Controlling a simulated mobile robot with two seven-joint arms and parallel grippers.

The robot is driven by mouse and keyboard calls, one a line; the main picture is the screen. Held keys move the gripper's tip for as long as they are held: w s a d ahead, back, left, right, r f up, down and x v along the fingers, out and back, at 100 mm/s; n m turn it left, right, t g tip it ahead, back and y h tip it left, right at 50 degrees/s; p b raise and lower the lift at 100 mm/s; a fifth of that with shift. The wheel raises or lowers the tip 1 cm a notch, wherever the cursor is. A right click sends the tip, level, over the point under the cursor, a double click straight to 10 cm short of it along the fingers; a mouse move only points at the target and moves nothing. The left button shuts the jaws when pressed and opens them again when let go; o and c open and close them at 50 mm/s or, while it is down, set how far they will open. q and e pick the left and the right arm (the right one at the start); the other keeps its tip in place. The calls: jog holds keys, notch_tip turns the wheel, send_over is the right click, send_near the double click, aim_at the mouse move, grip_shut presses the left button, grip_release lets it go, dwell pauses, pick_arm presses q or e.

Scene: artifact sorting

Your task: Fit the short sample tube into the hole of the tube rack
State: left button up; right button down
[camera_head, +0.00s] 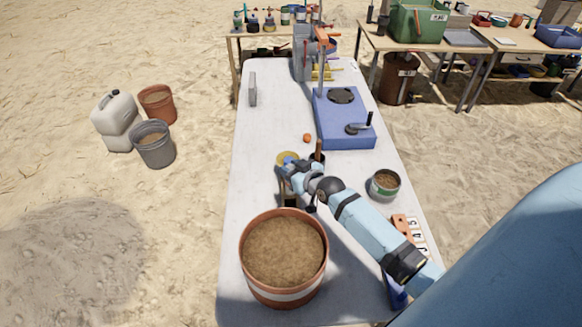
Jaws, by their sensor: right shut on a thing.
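My right gripper (289,172) is over the middle of the white table, its arm reaching in from the lower right. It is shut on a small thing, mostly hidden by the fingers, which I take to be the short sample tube. A yellowish round thing (287,156) shows just behind the fingers. A small dark brown shape (290,201) shows under the wrist; I cannot tell whether it is the tube rack. No rack hole is clearly visible. My left gripper is not in view.
A large soil-filled pot (284,290) stands close in front of the gripper. A brown upright handle (318,150), an orange ball (307,138) and a blue device (340,135) are behind. A soil-filled tin (385,190) stands right. The table's left side (245,170) is clear.

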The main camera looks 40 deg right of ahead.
jog(key=shift+f+b, duration=1.35)
jog(key=shift+f, duration=1.15)
jog(key=shift+p, duration=0.6)
jog(key=shift+f+b, duration=0.65)
jog(key=shift+f, duration=0.25)
jog(key=shift+f, duration=0.35)
